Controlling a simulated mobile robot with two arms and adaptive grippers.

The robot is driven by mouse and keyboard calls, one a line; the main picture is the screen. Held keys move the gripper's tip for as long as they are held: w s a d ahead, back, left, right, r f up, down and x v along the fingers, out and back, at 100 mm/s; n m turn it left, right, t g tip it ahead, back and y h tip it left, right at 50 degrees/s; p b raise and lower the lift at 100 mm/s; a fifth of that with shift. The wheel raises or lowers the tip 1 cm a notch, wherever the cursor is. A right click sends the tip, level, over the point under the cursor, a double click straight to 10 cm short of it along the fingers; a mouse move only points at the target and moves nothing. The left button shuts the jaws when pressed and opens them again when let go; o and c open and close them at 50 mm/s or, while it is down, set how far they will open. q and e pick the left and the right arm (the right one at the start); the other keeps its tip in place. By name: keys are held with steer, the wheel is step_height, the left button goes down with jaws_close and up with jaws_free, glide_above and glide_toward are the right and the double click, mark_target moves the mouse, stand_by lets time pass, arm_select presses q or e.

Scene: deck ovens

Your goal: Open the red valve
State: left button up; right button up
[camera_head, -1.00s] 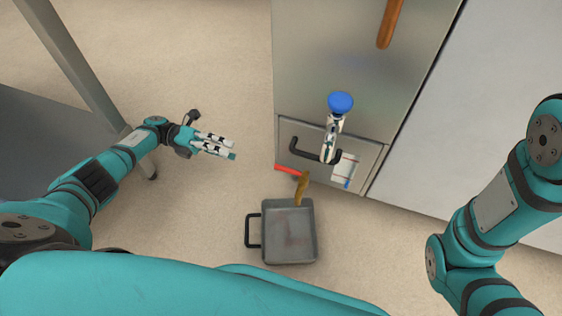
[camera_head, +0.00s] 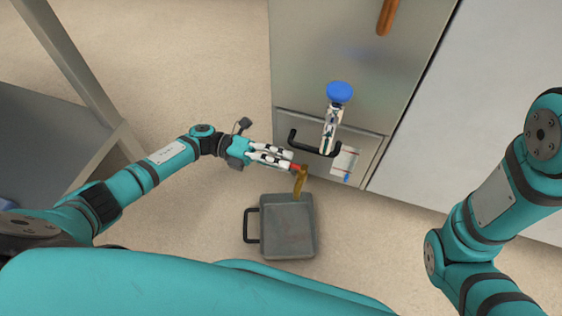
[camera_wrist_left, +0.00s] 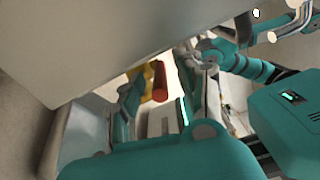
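The red valve handle (camera_head: 296,167) sits low on the front of the steel oven, beside a brass-coloured spout (camera_head: 300,183). My left gripper (camera_head: 290,161) is at the handle and covers most of it in the head view. In the left wrist view, the red handle (camera_wrist_left: 160,81) shows between the two spread fingers of the left gripper (camera_wrist_left: 158,98), with the yellow spout part (camera_wrist_left: 147,80) beside it. The fingers look open; contact cannot be told. My right gripper is out of view.
A grey pan (camera_head: 288,228) with a black handle stands on the floor below the spout. A grey table (camera_head: 60,130) stands at the left.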

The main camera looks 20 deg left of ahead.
arm_select(q)
jaws_close()
stand_by(0.5)
